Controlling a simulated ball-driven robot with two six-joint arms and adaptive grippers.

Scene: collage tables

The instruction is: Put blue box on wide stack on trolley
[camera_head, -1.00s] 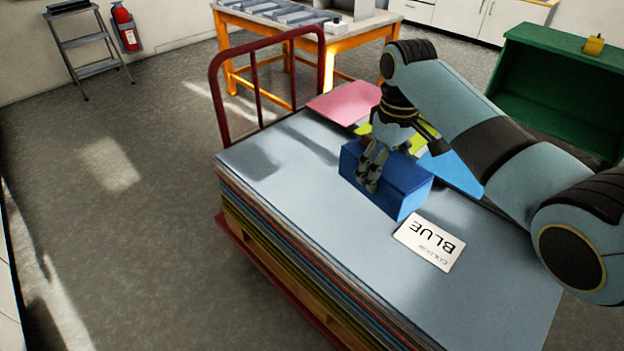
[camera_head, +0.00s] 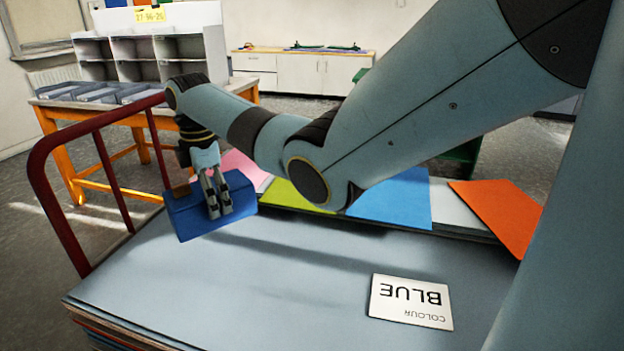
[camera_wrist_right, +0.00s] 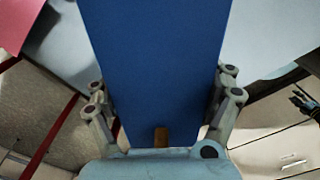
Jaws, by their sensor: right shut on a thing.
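The blue box (camera_head: 183,213) is held in my right gripper (camera_head: 220,212) at the far left end of the wide stack (camera_head: 290,290). The box is tilted and appears raised above the stack; its exact height is hard to judge. In the right wrist view, the box (camera_wrist_right: 155,60) fills the space between the fingers of my right gripper (camera_wrist_right: 162,80). The wide stack of large sheets has a pale blue-grey top and lies on the trolley, whose red handle (camera_head: 103,150) rises beside the box. A dark jointed shape at the wrist view's right edge may be my left gripper (camera_wrist_right: 304,103).
A white card reading BLUE (camera_head: 411,302) lies on the stack. Pink, yellow-green, blue (camera_head: 395,200) and orange (camera_head: 500,212) sheets lie along its far side. An orange-legged table (camera_head: 50,125) with grey trays stands behind. Most of the stack's top is clear.

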